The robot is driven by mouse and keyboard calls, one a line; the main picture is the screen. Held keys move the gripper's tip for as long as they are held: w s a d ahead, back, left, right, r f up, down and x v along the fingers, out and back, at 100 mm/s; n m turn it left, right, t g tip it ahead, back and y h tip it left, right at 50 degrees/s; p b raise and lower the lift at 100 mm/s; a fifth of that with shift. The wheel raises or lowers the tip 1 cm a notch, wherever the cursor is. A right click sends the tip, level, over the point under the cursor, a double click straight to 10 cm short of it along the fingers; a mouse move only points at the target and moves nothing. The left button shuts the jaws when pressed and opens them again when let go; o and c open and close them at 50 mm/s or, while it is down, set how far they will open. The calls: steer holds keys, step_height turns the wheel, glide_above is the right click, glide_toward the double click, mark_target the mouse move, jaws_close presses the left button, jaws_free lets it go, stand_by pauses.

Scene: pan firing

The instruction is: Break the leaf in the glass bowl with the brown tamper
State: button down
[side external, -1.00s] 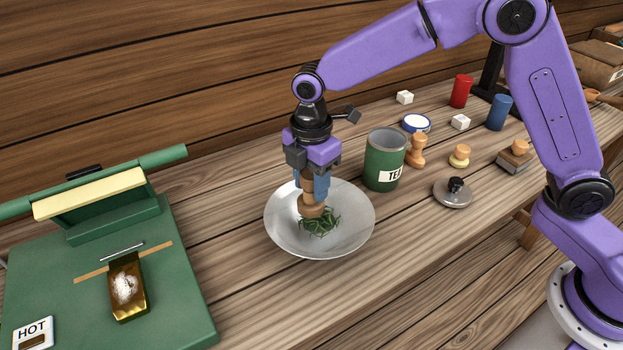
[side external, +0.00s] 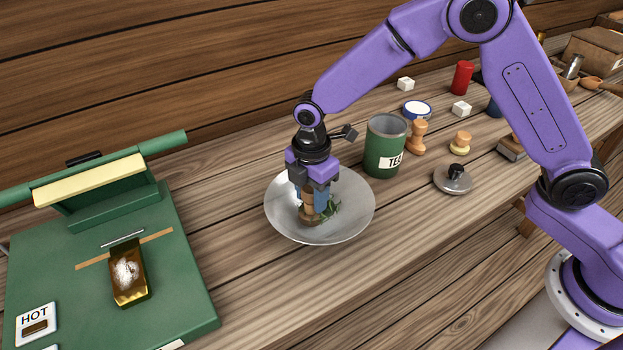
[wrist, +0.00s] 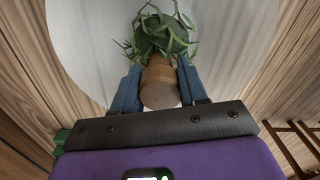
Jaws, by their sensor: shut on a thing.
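My gripper (side external: 320,198) is inside the bowl, pointing down, shut on the brown tamper (side external: 309,202). In the wrist view the tamper (wrist: 160,88) sits between the two blue fingers of my gripper (wrist: 160,90). The green leaf (side external: 333,208) lies in the bowl around the tamper's foot. In the wrist view the leaf (wrist: 150,22) shows as thin strands around the foot. The tamper partly hides it.
A green tea tin (side external: 378,150) stands close behind the bowl to the right. A metal lid (side external: 453,181) and small wooden pieces (side external: 417,138) lie further right. The table in front of the bowl is clear.

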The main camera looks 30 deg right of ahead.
steer(key=d, duration=0.2)
steer(key=d+f, duration=0.1)
steer(key=d, duration=0.1)
steer(key=shift+d+f, duration=0.2)
steer(key=a, duration=0.4)
steer(key=shift+a, duration=0.1)
steer(key=d, duration=0.3)
steer(key=shift+d, duration=0.4)
steer(key=shift+a, duration=1.95)
steer(key=d, duration=0.4)
steer(key=a, duration=0.4)
steer(key=shift+a+r, duration=0.1)
steer(key=shift+r, duration=0.1)
step_height(320, 180, up, 7)
steer(key=shift+f, duration=0.1)
steer(key=shift+r, duration=0.5)
steer(key=shift+r, duration=0.1)
